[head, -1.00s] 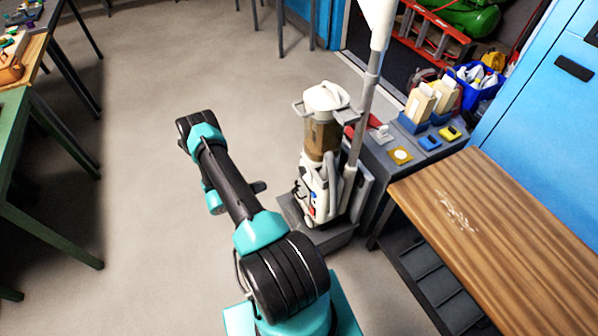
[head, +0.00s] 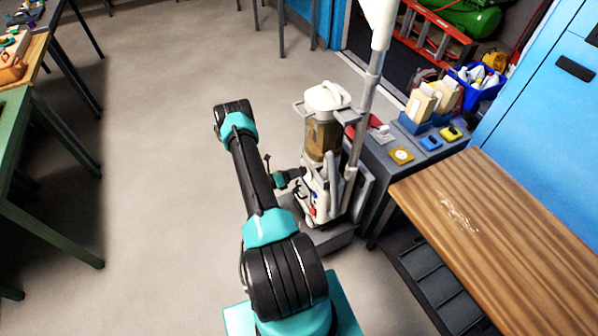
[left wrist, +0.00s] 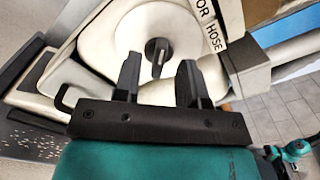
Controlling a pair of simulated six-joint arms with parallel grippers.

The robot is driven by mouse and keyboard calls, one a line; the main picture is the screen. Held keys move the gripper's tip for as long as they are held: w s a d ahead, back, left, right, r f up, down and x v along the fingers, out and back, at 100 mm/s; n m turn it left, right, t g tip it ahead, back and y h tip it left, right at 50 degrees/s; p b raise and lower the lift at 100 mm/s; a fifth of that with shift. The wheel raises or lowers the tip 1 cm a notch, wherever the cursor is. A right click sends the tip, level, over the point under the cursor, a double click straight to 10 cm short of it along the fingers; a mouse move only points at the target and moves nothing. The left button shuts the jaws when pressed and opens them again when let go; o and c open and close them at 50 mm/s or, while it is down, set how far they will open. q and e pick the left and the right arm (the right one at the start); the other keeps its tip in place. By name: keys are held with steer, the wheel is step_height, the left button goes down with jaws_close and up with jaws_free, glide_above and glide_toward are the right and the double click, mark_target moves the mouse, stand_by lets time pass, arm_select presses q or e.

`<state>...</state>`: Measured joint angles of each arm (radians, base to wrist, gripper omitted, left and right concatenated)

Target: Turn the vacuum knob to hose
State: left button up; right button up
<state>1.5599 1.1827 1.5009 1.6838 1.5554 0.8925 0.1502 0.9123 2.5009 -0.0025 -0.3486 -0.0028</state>
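The vacuum (head: 322,140) stands upright in the head view, with a white body, a brown canister and a grey wand. In the left wrist view, its dark knob (left wrist: 158,50) sits at the middle of a round pale dial (left wrist: 187,32). A light mark on the knob points down in the picture. The HOSE label (left wrist: 213,36) is up and right of the dial, beside a partly cut-off label ending in "OR". My left gripper (left wrist: 159,62) is open and empty, its fingers on either side of the knob's line, apparently short of gripping it. My right gripper is not in view.
A grey cabinet (head: 379,160) with small items stands right of the vacuum. A wooden-topped bench (head: 500,215) is at the right. Tables (head: 35,145) stand at the left. The floor (head: 150,190) between is clear.

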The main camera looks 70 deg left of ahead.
mark_target(303, 171)
arm_select(q)
steer(key=shift+w+a, duration=0.1)
steer(key=shift+w, duration=1.1)
steer(key=shift+c, duration=0.4)
steer(key=c, duration=0.5)
steer(key=shift+o, duration=0.2)
